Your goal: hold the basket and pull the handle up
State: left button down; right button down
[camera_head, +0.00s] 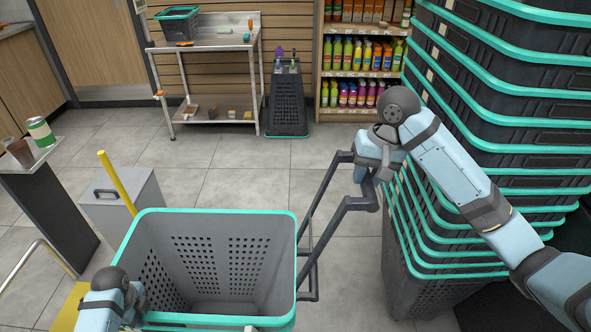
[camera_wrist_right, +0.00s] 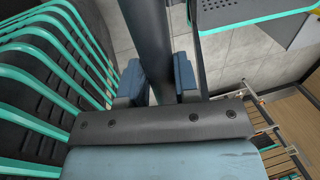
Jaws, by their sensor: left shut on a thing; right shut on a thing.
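A dark grey basket (camera_head: 230,255) with a teal rim stands open at the bottom centre of the head view, its inside empty. Its dark handle (camera_head: 328,222) slants up and out from the basket's right side. My right gripper (camera_head: 364,178) is shut on the handle's far end; in the right wrist view the dark bar (camera_wrist_right: 153,45) passes between its two blue-grey fingers (camera_wrist_right: 158,80). My left gripper (camera_head: 132,300) is at the basket's near left corner, shut on the rim; its fingertips are mostly hidden.
A tall stack of teal-rimmed baskets (camera_head: 480,110) stands close on the right, beside my right arm. A grey bin (camera_head: 122,203) and yellow post (camera_head: 117,182) are left of the basket. A metal table (camera_head: 205,45) and bottle shelf (camera_head: 365,58) stand behind. Tiled floor (camera_head: 240,190) between is clear.

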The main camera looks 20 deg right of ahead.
pick_arm(q)
jog(key=shift+a, duration=0.2)
pick_arm(e)
jog(key=shift+r, duration=0.1)
jog(key=c, duration=0.8)
grip_release()
jog(key=shift+c, duration=0.2)
pick_arm(q)
jog(key=shift+d, duration=0.1)
pick_arm(e)
notch_tip(320, 180, up, 7)
jog(key=d, duration=0.1)
jog(key=shift+s+d+r, duration=0.2)
jog(key=shift+s+d, duration=0.05)
jog(key=shift+s, duration=0.05)
pick_arm(q)
jog(key=c, duration=0.8)
grip_release()
jog(key=shift+r, duration=0.1)
